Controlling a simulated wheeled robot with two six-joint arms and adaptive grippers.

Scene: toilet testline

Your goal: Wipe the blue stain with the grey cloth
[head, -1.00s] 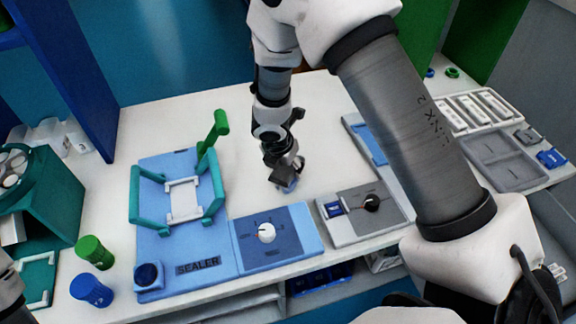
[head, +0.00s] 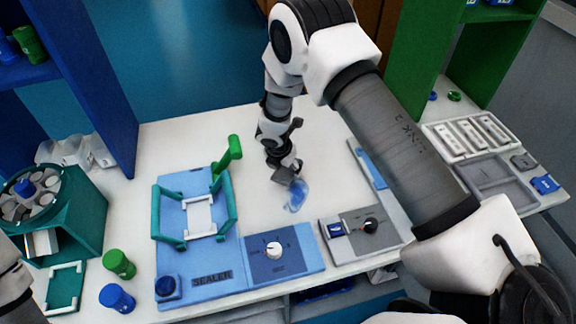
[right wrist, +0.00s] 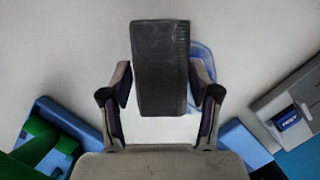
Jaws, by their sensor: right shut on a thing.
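The blue stain (head: 296,196) is a light blue smear on the white table, behind the blue panel with the white knob. My right gripper (head: 287,170) is just behind and left of it, pointing down, shut on the grey cloth (head: 282,176). In the right wrist view the cloth (right wrist: 161,70) is a dark grey block between the two fingers, and part of the stain (right wrist: 203,68) shows beside its right edge. I cannot tell whether the cloth touches the table. My left gripper is not in view; only a piece of my left arm shows at the left edge.
A blue sealer (head: 197,254) with teal handles and a green lever (head: 229,154) stands left of the stain. A grey knob panel (head: 362,232) is front right. Green (head: 119,263) and blue caps (head: 116,297) stand front left. The white table (head: 250,130) behind the sealer is clear.

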